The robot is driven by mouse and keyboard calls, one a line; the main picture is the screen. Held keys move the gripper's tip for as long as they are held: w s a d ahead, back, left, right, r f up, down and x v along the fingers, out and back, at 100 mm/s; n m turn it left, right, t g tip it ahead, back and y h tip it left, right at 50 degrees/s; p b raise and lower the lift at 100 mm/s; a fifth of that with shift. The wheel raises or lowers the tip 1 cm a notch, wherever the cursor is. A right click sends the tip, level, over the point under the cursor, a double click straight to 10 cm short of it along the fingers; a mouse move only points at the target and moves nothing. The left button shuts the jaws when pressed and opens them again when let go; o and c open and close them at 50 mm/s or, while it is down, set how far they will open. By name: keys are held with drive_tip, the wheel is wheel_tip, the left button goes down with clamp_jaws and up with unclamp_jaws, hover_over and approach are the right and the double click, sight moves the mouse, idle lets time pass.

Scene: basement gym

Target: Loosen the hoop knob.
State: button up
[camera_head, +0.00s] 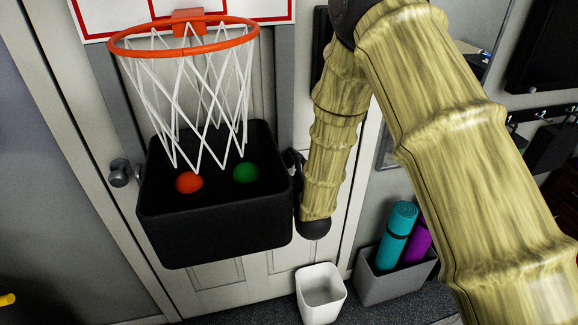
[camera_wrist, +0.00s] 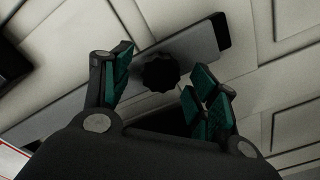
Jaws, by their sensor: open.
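The hoop knob (camera_wrist: 160,70) is a dark, lobed knob on a grey bar (camera_wrist: 199,46) in the wrist view. My gripper (camera_wrist: 157,82) is open, with teal-padded fingers to the left and right of the knob. The knob shows between the fingers; I cannot tell whether any pad touches it. The hoop (camera_head: 185,50) has an orange rim and white net and hangs at the upper left in the head view. The knob is not visible in the head view, and my gripper there is mostly hidden behind my arm.
A black bin (camera_head: 215,230) with a red ball (camera_head: 189,183) and a green ball (camera_head: 246,173) is under the net. A pale door (camera_head: 100,215) stands behind. A white bin (camera_head: 321,295) and a grey box (camera_head: 385,287) with rolled mats stand on the floor.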

drive_tip(key=shift+s, duration=0.15)
drive_tip(key=v, duration=1.1)
drive_tip(key=shift+s, duration=0.35)
drive_tip(key=shift+d+f, duration=0.1)
drive_tip(key=shift+d, duration=0.1)
drive_tip(key=s+d+f+m+g+h, duration=0.2)
drive_tip(key=s+d+f+m+g, duration=0.25)
drive_tip(key=f, duration=0.75)
drive_tip(key=s+d+f+m+g+h, duration=0.15)
drive_tip(key=s+d+f+g, duration=0.25)
drive_tip(key=s+d+f, duration=0.5)
drive_tip(key=s+d+f+m+g, duration=0.2)
drive_tip(key=s+f+g, duration=0.1)
drive_tip(key=s, duration=0.5)
drive_tip(key=s+d+f+m+g, duration=0.2)
drive_tip(key=s+f+g, duration=0.1)
drive_tip(key=s+f, duration=0.3)
drive_tip(key=s+d+f+m+g+h, duration=0.1)
drive_tip(key=s+f+m+g, duration=0.1)
drive_tip(key=s, duration=0.7)
wheel_tip(320, 180, down, 2)
drive_tip(key=shift+s+d+f+m+g, duration=0.15)
drive_tip(key=shift+s+d+m+g, duration=0.15)
drive_tip(key=shift+d+g, duration=0.15)
